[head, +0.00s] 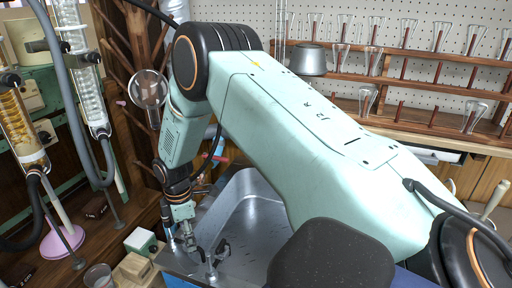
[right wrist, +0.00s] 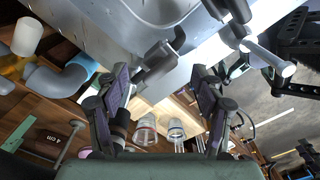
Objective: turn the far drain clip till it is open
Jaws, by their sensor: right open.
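My right gripper (head: 186,242) points down at the left rim of a steel sink (head: 250,200) in the head view. In the right wrist view its two jaws (right wrist: 160,88) are apart with nothing held between them. A dark grey tap-like clip (right wrist: 160,60) on the steel rim lies just beyond the left jaw; I cannot tell if they touch. A second dark fitting (right wrist: 236,32) with a pale tube stands beyond the right jaw. In the head view one such fitting (head: 212,262) stands right of my gripper. I cannot tell which is the far drain clip, nor how far it is turned. My left gripper is out of view.
Glass columns with grey hoses (head: 72,80) stand at the left. A round glass flask (head: 148,90) hangs close to my right forearm. A green-and-white block (head: 140,241) and a small beaker (head: 98,276) sit left of the sink. Racks of glassware (head: 400,60) line the back.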

